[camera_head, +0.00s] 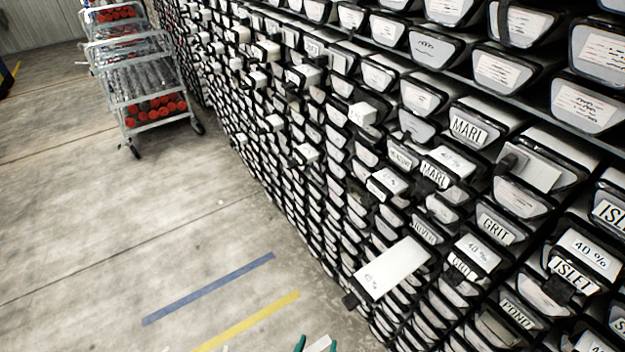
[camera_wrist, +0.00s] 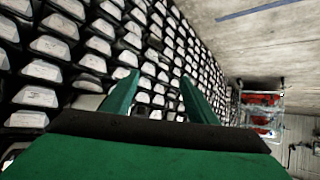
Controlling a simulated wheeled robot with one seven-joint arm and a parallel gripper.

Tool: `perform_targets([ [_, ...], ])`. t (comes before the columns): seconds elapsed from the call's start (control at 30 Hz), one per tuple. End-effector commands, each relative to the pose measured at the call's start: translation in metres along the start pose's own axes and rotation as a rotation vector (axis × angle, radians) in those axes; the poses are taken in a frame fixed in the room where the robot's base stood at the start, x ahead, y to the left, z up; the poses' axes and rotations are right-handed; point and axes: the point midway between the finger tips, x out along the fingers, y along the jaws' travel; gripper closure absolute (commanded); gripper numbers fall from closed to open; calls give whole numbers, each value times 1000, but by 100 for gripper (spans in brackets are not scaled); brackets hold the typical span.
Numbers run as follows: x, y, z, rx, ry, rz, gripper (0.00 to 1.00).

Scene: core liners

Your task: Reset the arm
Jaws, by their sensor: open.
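My gripper shows in the wrist view (camera_wrist: 160,88) with its two green fingers spread apart and nothing between them. Behind the fingers is the wall of core liners (camera_wrist: 85,65), apart from them. In the head view, only the green tips of my gripper (camera_head: 315,345) show at the bottom edge, over the floor left of the wall. The wall of liners (camera_head: 420,100) fills the right side, with dark-rimmed ends and white labels such as MARL, GRIT and ISLET. One long white liner piece (camera_head: 392,270), marked with a percentage, sticks out from the lower rows.
A wheeled metal cart (camera_head: 145,85) with red-ended cylinders stands at the upper left; it also shows in the wrist view (camera_wrist: 262,105). Several white blocks (camera_head: 362,113) jut from the wall. Blue (camera_head: 208,288) and yellow (camera_head: 248,322) floor strips lie on open concrete at left.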

Motion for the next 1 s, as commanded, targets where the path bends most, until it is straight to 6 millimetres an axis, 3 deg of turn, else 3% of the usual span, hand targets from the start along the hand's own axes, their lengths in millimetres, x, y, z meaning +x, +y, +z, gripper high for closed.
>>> perform_targets([
  [0.1, -21, 1, 21, -28, 36, -63, 47],
  [0.33, -72, -1, 41, -53, 143, -172, 47],
  [0.7, -166, 18, 38, -39, 337, -219, 47],
  [0.83, -184, 26, 34, -32, 378, -209, 47],
  [1.0, -191, 29, 31, -28, 396, -201, 47],
])
